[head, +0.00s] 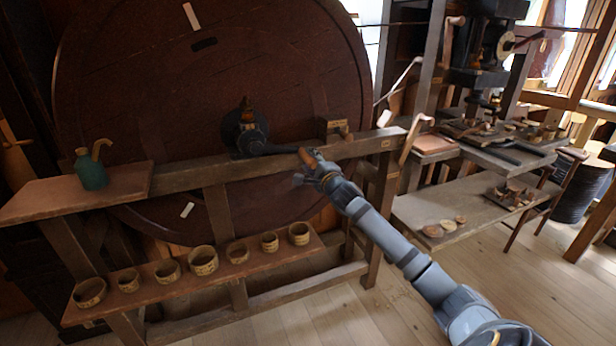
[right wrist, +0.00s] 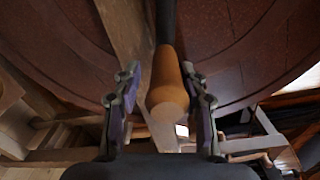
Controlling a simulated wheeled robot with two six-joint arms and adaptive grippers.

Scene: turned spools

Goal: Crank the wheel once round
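The wheel (head: 280,70) is a large dark red-brown disc standing upright in a timber frame, with pale marks near its top and bottom. From its hub (head: 245,130) a dark crank arm (head: 280,149) reaches right to a wooden crank handle (head: 306,156). My right gripper (head: 318,168) is at this handle. In the right wrist view the tan handle (right wrist: 168,98) lies between the two fingers of my right gripper (right wrist: 162,100), closer to the right finger. A gap shows on its left side, so the fingers look open around it. My left gripper is not in view.
A teal oil can (head: 91,170) stands on the left shelf (head: 130,183). Several small wooden cups (head: 203,260) line the low plank (head: 130,312) below the wheel. A workbench (head: 445,215) with tools and wooden pieces is at the right. The floor in front is clear.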

